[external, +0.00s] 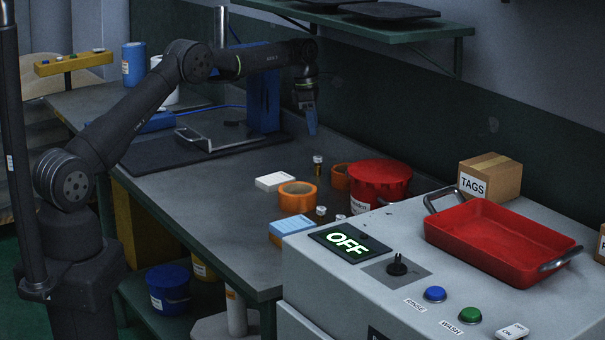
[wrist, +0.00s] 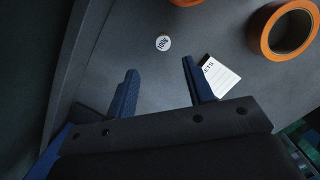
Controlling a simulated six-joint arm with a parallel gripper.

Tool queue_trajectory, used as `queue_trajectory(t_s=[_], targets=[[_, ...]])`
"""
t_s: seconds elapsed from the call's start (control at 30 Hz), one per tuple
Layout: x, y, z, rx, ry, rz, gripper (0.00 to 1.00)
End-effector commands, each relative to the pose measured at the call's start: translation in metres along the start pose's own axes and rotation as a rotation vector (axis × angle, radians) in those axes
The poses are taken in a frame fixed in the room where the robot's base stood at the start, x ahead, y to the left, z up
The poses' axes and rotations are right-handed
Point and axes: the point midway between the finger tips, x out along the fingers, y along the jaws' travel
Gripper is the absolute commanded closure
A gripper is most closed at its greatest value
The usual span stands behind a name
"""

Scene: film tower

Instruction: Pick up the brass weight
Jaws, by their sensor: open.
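My gripper (external: 310,128) is open and empty, pointing down above the worktop, higher than the weight. In the wrist view its blue fingers (wrist: 158,68) are spread apart, with bare worktop between them. Nothing hides the weight.
An orange tape roll (external: 297,196) stands near a white labelled box (external: 273,181), also near my right finger in the wrist view (wrist: 222,80). Another orange roll (external: 340,177) and a red tub (external: 378,182) are close right of the weight. Small pale-topped items (external: 321,210) stand in front.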

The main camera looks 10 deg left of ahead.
Motion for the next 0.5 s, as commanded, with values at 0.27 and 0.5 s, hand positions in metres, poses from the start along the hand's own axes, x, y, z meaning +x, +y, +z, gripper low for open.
queue_trajectory(t_s=[0.27, 0.5], targets=[[0.053, 0.000, 0.000, 0.001, 0.000, 0.000, 0.52], [0.067, -0.001, 0.000, 0.001, -0.001, 0.001, 0.52]])
